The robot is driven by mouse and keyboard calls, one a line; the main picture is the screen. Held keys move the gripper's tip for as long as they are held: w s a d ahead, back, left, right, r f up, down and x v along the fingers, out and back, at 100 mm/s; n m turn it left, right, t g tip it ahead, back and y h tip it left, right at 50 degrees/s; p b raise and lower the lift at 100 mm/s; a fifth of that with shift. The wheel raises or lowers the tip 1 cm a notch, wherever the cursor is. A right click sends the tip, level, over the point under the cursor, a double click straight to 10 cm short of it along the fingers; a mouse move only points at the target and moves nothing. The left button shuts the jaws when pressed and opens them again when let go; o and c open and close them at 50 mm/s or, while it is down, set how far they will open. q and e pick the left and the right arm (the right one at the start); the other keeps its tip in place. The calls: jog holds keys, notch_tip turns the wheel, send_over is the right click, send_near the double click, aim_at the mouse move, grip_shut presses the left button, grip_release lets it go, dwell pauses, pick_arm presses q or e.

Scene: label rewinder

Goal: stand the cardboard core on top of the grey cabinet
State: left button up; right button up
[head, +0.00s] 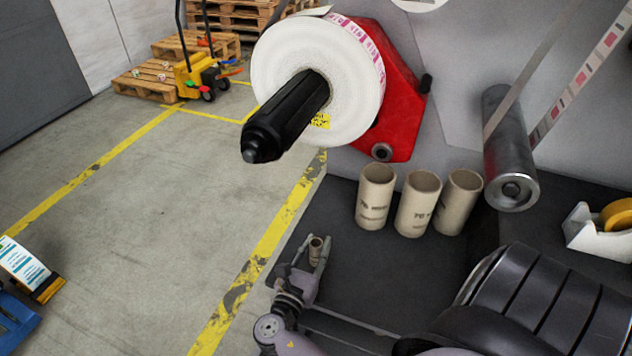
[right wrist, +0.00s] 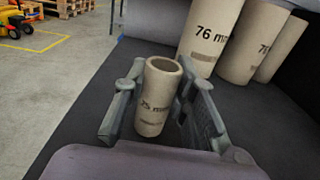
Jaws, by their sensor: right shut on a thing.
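A small cardboard core (head: 316,249), a beige tube with black print, is upright between the fingers of my right gripper (head: 308,255). In the right wrist view the core (right wrist: 158,97) shows its open top and a printed size, and the fingers (right wrist: 155,85) stand on both sides of it. My right gripper is shut on it. The core is over the dark grey top (head: 330,285), near its left edge; I cannot tell whether its base touches. I cannot tell which surface is the grey cabinet. My left gripper is not in view.
Three larger cardboard cores (head: 417,204) stand on the dark top behind. A white label roll (head: 290,65) on a black spindle (head: 285,118) overhangs to the upper left. A steel roller (head: 509,145) and tape dispenser (head: 597,232) are at right. Open floor lies left.

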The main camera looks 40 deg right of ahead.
aim_at(313, 253)
jog(key=shift+f, duration=0.15)
jog(key=o, duration=0.8)
jog(key=shift+o, duration=0.2)
jog(key=shift+r, duration=0.2)
jog(key=b+v, duration=0.1)
jog(key=v, duration=0.6)
jog(key=shift+s+a, duration=0.15)
jog(key=shift+a, duration=0.1)
jog(key=shift+f, duration=0.1)
